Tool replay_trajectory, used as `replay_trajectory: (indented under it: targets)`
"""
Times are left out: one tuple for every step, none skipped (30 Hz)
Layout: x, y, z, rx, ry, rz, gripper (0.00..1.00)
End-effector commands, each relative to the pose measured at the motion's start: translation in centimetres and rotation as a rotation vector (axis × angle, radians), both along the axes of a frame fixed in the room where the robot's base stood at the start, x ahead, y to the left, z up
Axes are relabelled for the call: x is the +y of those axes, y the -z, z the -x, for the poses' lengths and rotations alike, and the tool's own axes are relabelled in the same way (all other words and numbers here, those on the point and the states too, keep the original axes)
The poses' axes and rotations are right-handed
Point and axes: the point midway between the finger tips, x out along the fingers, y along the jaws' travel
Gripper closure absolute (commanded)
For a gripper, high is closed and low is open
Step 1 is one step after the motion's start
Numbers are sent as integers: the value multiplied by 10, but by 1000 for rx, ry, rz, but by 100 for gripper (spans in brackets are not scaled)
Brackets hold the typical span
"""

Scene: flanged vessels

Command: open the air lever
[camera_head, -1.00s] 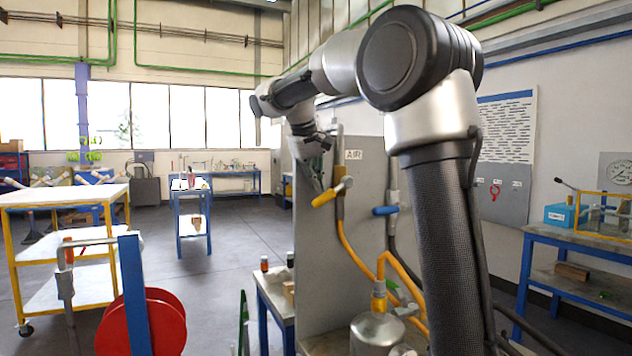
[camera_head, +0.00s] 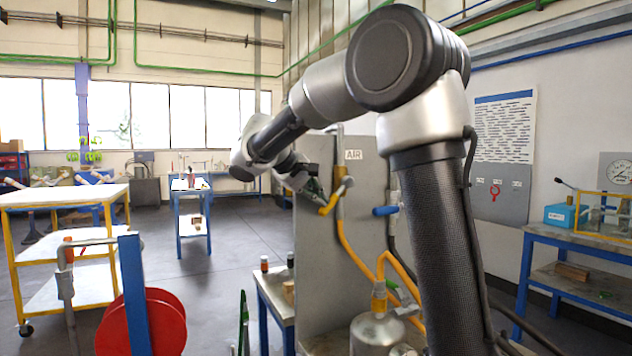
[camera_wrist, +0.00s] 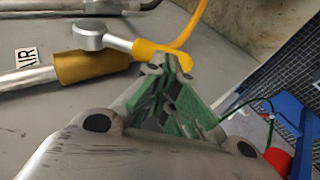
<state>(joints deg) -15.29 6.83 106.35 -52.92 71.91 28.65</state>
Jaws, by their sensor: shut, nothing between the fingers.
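The air lever (camera_head: 329,204) has a yellow handle that slants down and left from a yellow valve body beside the AIR sign (camera_head: 353,155). In the wrist view the handle (camera_wrist: 162,54) runs from a round metal hub to my fingertips. My gripper (camera_wrist: 172,64) has green fingers, is shut with nothing between them, and its tips are right at the end of the handle, seemingly against it. In the head view my gripper (camera_head: 322,205) is at the lever's left side; its fingertips are small there, so exact contact is hard to tell.
A blue-handled valve (camera_head: 385,211) is on the pipe to the right. A yellow hose (camera_head: 352,250) hangs below the lever, down to a metal vessel (camera_head: 376,332). The grey panel (camera_head: 318,265) stands behind.

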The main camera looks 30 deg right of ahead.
Motion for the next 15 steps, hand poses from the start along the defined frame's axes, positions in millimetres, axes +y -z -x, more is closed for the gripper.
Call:
replay_trajectory:
  targets:
    - [-1,7,1,8,-1,45,100]
    - [-3,9,1,7,0,74,100]
    - [-4,12,1,8,0,111,100]
    - [-6,15,1,7,0,139,100]
    - [-7,17,1,7,0,167,100]
    - [-9,20,1,7,1,202,100]
    - [-10,22,1,8,0,229,100]
    - [-12,24,1,7,1,256,100]
    - [-14,26,0,7,0,288,100]
    - [-15,28,0,6,0,313,100]
    - [-17,30,1,7,1,336,100]
    - [-18,32,0,7,0,366,100]
    - [-20,34,0,7,0,386,100]
    - [-21,35,0,5,1,407,100]
    - [-23,36,0,6,1,432,100]
